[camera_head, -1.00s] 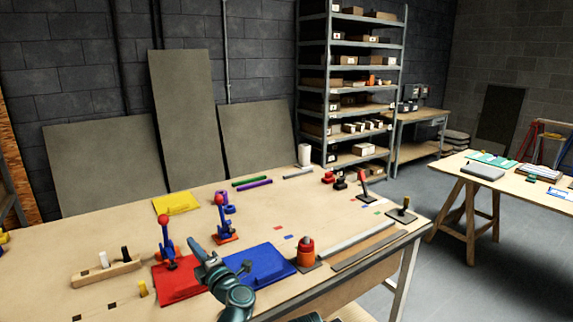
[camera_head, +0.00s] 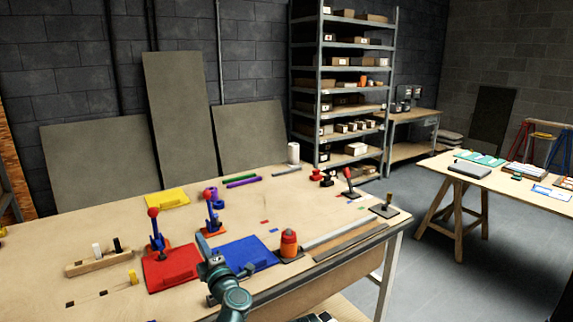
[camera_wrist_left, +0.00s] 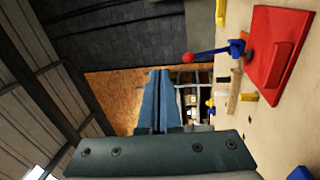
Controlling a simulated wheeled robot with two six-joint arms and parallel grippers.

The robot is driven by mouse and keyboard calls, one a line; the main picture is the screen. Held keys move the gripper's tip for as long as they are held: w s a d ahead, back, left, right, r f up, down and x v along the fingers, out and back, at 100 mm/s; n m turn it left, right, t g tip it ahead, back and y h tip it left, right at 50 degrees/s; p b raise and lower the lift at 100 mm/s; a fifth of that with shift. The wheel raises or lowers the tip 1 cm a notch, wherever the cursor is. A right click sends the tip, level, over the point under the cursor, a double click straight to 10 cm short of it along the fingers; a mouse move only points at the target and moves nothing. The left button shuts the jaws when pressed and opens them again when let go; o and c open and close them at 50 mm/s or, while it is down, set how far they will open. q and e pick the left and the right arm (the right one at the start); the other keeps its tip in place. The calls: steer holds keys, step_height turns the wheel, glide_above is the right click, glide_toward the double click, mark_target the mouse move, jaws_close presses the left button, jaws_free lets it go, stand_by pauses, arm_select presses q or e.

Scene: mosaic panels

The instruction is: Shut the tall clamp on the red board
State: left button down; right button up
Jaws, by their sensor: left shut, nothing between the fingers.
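The red board (camera_head: 172,275) lies near the front of the table. It also shows at the right of the left wrist view (camera_wrist_left: 285,45). The tall clamp (camera_head: 157,237) on it has a blue lever standing upright with a red ball on top. In the left wrist view the clamp (camera_wrist_left: 218,50) appears sideways, its lever pointing away from the board. My left gripper (camera_head: 211,299) is to the right of the red board, near the table's front edge, and partly hidden by my arm. Its blue fingers (camera_wrist_left: 158,95) are together, empty, and apart from the clamp. My right gripper does not show.
A blue board (camera_head: 245,258) lies right of the red one. A second red-ball clamp (camera_head: 211,217) stands behind, on an orange base. A wooden block (camera_head: 98,263) with pegs lies left. An orange-topped object (camera_head: 289,243) stands right. The table's back middle is mostly clear.

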arm_select(q)
steer(key=w+d+f+m+t+h, duration=0.2)
steer(key=w+d+m+h, duration=0.1)
steer(key=d+m+h, duration=0.75)
steer(key=s+d+f+m+g+h, duration=0.3)
steer(key=d+f+m+g+h, duration=0.2)
steer(key=f+m, duration=0.4)
steer(key=s+a+f+m+g+y, duration=0.2)
steer(key=s+a+f+g, duration=0.2)
steer(key=s+f+g, duration=0.4)
steer(key=s+a+f+m+g+y, duration=0.25)
steer(key=s+a+f+g, duration=0.35)
steer(key=s, duration=0.5)
steer(key=s+d+m+y, duration=0.1)
steer(key=s+d+m, duration=0.2)
steer(key=s+d, duration=0.3)
steer(key=d, duration=0.5)
steer(key=shift+d+f+m, duration=0.35)
steer(key=shift+f+m, duration=0.05)
steer(key=shift+s, duration=0.1)
